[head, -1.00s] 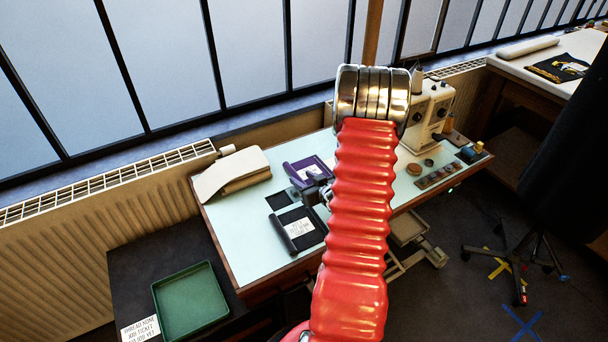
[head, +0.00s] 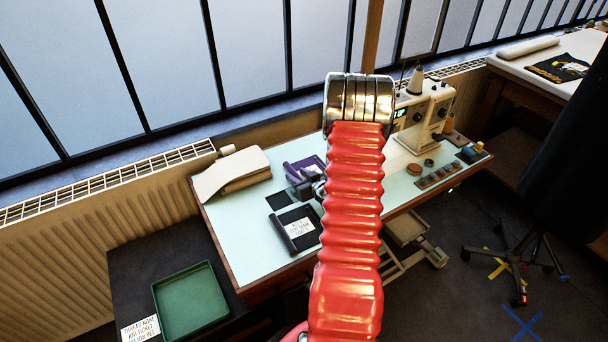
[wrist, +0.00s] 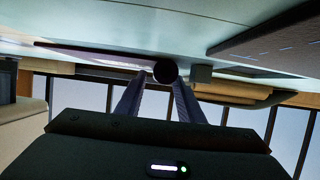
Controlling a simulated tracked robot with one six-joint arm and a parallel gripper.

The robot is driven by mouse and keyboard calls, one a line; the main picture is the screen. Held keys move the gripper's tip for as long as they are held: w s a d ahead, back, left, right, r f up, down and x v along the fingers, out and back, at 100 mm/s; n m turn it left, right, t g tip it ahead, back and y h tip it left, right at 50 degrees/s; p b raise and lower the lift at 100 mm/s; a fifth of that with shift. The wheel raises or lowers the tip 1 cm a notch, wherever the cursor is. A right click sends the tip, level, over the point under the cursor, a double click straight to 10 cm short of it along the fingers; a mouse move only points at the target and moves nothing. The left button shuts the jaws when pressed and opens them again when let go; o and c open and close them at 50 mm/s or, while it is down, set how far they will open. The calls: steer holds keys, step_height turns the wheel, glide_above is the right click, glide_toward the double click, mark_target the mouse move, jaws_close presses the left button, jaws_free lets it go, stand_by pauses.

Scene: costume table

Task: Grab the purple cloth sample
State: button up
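The purple cloth sample (head: 291,173) lies on the pale table, with a flat sheet and a rolled edge. My gripper (head: 311,187) is low over the table at its near end, partly hidden behind my red arm. In the wrist view, the dark round end of the sample's roll (wrist: 165,71) faces me. My gripper (wrist: 160,85) points at it, one finger to each side. The fingers are apart and the gripper looks open. I cannot tell whether they touch the roll.
A black cloth sample with a white card (head: 299,228) lies close by on the table (head: 240,225). A beige covered form (head: 232,172) is at the left. A sewing machine (head: 425,115) stands at the right. A green tray (head: 190,300) sits on a lower dark surface.

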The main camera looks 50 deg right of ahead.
jaws_close()
steer(key=shift+r, duration=0.1)
stand_by(0.3)
step_height(320, 180, up, 10)
stand_by(0.7)
stand_by(0.5)
